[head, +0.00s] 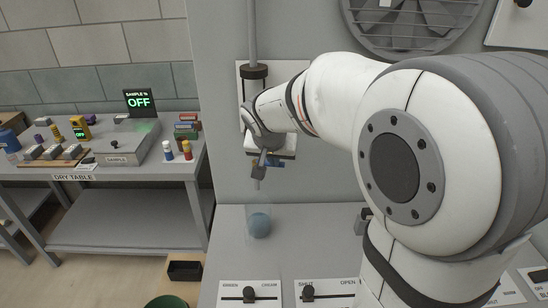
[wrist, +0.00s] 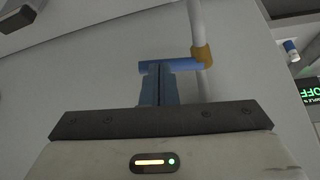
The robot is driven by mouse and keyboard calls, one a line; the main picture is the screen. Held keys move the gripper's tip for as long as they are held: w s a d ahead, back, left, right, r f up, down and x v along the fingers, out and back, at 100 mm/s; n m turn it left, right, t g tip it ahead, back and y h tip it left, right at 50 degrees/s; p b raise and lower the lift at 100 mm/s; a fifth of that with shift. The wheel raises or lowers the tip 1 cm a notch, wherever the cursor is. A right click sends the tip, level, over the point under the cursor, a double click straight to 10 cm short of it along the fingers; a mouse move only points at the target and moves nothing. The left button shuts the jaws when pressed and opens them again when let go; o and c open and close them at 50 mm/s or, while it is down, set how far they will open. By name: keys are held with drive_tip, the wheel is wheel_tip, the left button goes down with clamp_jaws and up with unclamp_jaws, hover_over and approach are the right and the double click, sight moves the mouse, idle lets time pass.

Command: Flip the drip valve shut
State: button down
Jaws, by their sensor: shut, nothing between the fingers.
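The drip valve has a blue lever (wrist: 184,66) and a brass-coloured fitting (wrist: 203,55) on a pale upright pipe (wrist: 196,22), in the wrist view. The lever lies roughly square across the pipe and points left. My gripper (wrist: 158,74) is shut and empty, with its fingertips at the lever's left half. They look very close to it, but I cannot tell whether they touch. In the head view, a small blue part (head: 276,163) shows beside my gripper. My wrist hides most of the valve there.
A clear vessel with a blue ball (head: 260,226) stands on the grey bench below the valve. Labelled sliders (head: 250,294) line the bench front. A fan grille (head: 408,18) is on the wall. The dry table (head: 130,178) with several small objects stands at the left.

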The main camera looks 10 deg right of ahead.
drive_tip(key=shift+f, duration=0.1)
drive_tip(key=b, duration=0.3)
drive_tip(key=shift+w+d+f, duration=0.25)
drive_tip(key=shift+w+d, duration=0.1)
drive_tip(key=shift+w, duration=0.05)
drive_tip(key=shift+s+f, duration=0.1)
drive_tip(key=shift+f, duration=0.05)
